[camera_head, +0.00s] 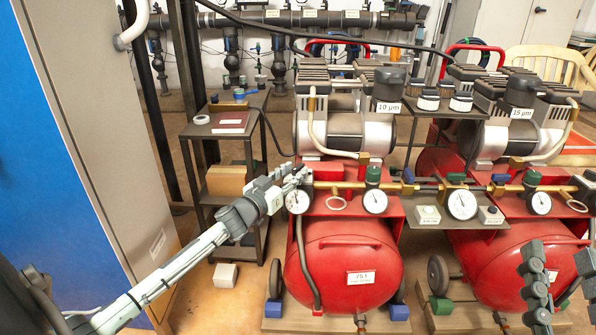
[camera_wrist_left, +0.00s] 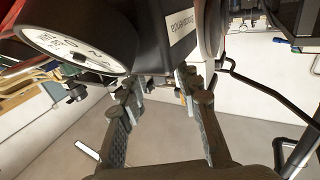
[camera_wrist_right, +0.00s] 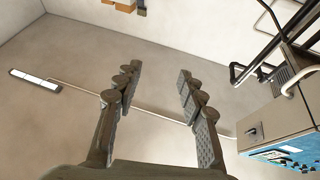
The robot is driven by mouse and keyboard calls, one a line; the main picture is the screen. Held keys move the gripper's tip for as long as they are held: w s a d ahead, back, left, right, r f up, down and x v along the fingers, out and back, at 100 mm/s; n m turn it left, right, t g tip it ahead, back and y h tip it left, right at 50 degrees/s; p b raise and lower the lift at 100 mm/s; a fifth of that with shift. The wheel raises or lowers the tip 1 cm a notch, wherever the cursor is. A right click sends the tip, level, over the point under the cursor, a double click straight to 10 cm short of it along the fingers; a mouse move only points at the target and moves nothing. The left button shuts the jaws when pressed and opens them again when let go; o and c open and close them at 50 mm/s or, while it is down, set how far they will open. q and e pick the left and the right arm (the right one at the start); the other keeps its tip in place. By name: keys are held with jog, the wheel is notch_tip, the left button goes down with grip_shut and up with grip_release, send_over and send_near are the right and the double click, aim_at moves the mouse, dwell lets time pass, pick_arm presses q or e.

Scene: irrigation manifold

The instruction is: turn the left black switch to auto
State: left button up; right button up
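The left black switch housing (camera_wrist_left: 155,45) shows in the left wrist view as a dark box with a white label, beside a large round gauge (camera_wrist_left: 75,40). In the head view my left gripper hides most of it, at the left end of the brass pipe. My left gripper (camera_head: 297,178) is at this housing, and its fingers (camera_wrist_left: 160,80) are apart, with tips at the housing's lower edge. I cannot tell whether they touch it or where the knob points. My right gripper (camera_head: 562,265) is open and empty at the lower right, also in the right wrist view (camera_wrist_right: 156,75).
Red tanks (camera_head: 345,265) stand below the brass pipe (camera_head: 410,187), which carries several gauges (camera_head: 374,201). A second dark switch box (camera_head: 584,190) is at the right. A metal side table (camera_head: 228,128) and a grey-blue cabinet (camera_head: 110,130) stand left.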

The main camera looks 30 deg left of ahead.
pick_arm(q)
jog(key=shift+w, duration=1.25)
grip_shut()
